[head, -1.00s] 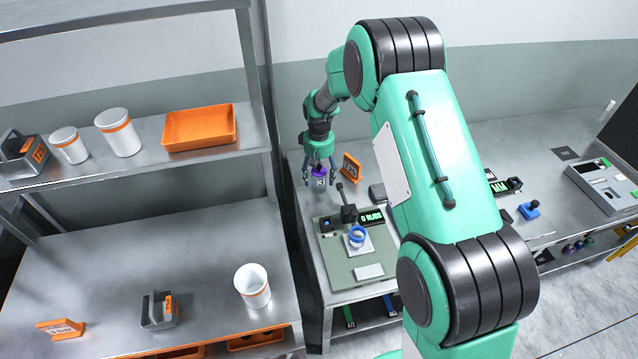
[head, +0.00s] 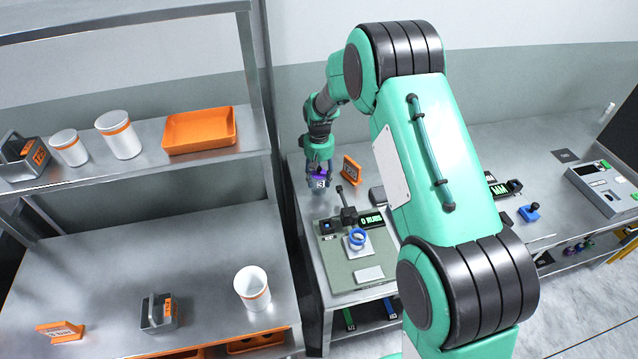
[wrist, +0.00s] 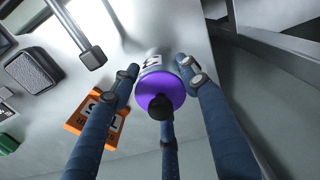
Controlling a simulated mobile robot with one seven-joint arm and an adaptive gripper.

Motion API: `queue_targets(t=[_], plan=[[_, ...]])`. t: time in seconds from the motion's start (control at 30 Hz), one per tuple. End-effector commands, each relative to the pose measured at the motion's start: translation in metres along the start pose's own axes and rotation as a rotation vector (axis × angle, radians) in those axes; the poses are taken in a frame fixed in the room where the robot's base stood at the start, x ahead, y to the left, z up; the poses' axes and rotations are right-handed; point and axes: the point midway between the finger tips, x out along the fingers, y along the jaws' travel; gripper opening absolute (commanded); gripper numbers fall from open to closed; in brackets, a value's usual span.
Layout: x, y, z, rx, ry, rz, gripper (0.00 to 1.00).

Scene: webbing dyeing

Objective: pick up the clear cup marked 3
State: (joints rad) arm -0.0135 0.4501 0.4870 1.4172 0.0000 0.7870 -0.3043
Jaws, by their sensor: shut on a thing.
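The clear cup marked 3 (head: 320,184) stands at the back left of the far bench in the head view. In the wrist view it has a purple top (wrist: 159,88) with a black knob, and a white label on its side. My gripper (head: 319,175) comes down over it from above. Its fingers are closed in around the cup, one on each side and a third at the bottom of the wrist picture. The cup's base is mostly hidden, so I cannot tell whether it touches the bench.
An orange sign (head: 352,170) stands just right of the cup. A grey-green station (head: 345,273) with a blue ring (head: 357,237) and a lever is in front. The shelf rack (head: 262,120) rises to the left, with white jars and an orange tray (head: 199,130).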

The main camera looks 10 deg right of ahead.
Motion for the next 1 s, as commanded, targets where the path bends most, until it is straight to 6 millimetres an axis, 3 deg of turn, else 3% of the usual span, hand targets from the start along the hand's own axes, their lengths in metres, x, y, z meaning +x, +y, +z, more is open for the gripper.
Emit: queue_targets(t=[0.27, 0.8, 1.0], plan=[[-0.010, 0.000, -0.001, 0.000, 0.001, 0.000, 0.12], [-0.085, 0.000, -0.001, 0.000, 0.002, 0.001, 0.12], [-0.099, 0.000, 0.000, 0.000, 0.001, 0.000, 0.12]])
